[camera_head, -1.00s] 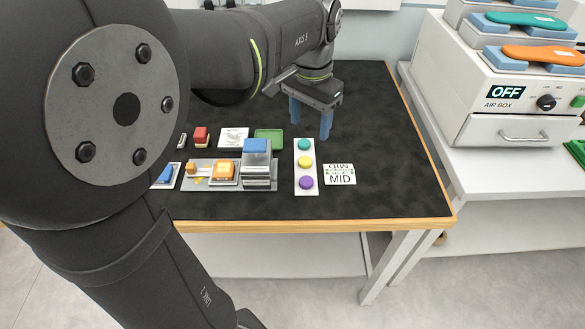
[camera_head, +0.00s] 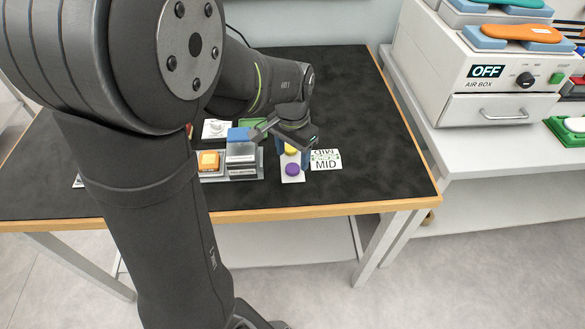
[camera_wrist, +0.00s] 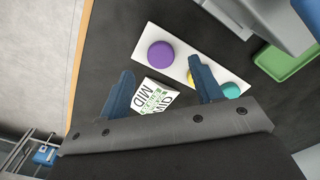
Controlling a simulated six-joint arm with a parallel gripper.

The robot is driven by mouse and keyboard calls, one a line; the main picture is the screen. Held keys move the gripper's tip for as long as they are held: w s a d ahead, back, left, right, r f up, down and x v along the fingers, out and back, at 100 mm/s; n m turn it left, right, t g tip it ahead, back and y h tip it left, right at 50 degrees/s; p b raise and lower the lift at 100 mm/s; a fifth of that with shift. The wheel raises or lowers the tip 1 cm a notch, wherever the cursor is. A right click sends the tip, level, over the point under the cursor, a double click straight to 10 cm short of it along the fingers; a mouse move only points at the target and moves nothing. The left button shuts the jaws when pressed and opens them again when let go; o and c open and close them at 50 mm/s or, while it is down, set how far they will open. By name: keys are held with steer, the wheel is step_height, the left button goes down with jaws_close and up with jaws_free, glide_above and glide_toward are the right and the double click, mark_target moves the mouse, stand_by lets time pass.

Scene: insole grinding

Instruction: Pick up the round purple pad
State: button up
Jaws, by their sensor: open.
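The round purple pad (camera_head: 292,169) sits on the near end of a white strip (camera_head: 293,179) on the dark table. It also shows in the wrist view (camera_wrist: 160,55), beyond and between my fingertips. A yellow pad (camera_head: 290,149) is behind it on the strip, partly hidden by my gripper. A teal pad (camera_wrist: 231,90) lies at the strip's other end, partly behind one blue finger.
A MID card (camera_head: 326,160) lies right of the strip. The table's wooden front edge (camera_head: 330,208) is near. The right of the table is clear.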

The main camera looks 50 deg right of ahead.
mark_target(293, 167)
steer(key=shift+f, duration=1.95)
steer(key=c, duration=1.1)
steer(key=shift+o, duration=0.2)
steer(key=shift+r, duration=0.1)
